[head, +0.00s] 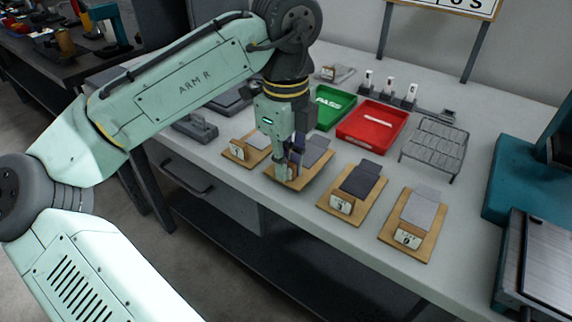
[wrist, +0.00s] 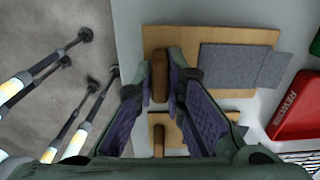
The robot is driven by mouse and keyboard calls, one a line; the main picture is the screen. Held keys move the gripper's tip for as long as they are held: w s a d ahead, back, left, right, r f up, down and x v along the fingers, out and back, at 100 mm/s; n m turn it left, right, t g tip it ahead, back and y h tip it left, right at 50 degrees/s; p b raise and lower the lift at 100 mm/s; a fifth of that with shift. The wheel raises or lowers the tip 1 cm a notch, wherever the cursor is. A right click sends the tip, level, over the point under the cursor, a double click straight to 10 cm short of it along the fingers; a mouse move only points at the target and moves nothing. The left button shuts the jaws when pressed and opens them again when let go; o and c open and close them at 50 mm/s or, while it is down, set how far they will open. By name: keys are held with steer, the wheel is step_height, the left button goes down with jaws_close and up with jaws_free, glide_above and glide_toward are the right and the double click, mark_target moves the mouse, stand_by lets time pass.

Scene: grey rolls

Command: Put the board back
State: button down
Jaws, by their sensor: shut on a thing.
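Several wooden boards with grey swatches and numbered blocks lie in a row along the table's front edge in the head view. My gripper (head: 287,172) is over the second board from the left (head: 315,178), at its front end. It is shut on the wooden block (wrist: 160,75) at that end of the board, which shows between the fingertips in the wrist view. The grey swatches (wrist: 230,64) lie flat on this board. My gripper hides its number in the head view. I cannot tell whether the board touches the table.
Board 1 (head: 236,154) is to the left, board 3 (head: 325,204) and another board (head: 390,236) to the right. Behind are a green PASS tray (head: 349,99), a red tray (head: 365,137) and a wire rack (head: 458,152). A teal machine (head: 510,178) stands at far right.

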steer(key=shift+f, duration=0.4)
steer(key=shift+f, duration=0.1)
steer(key=c, duration=1.7)
jaws_free()
steer(key=shift+o, duration=0.2)
step_height(320, 180, up, 11)
steer(key=shift+s+r+p, duration=0.1)
steer(key=shift+r+p, duration=0.1)
steer(key=shift+p, duration=0.65)
steer(key=shift+r, duration=0.4)
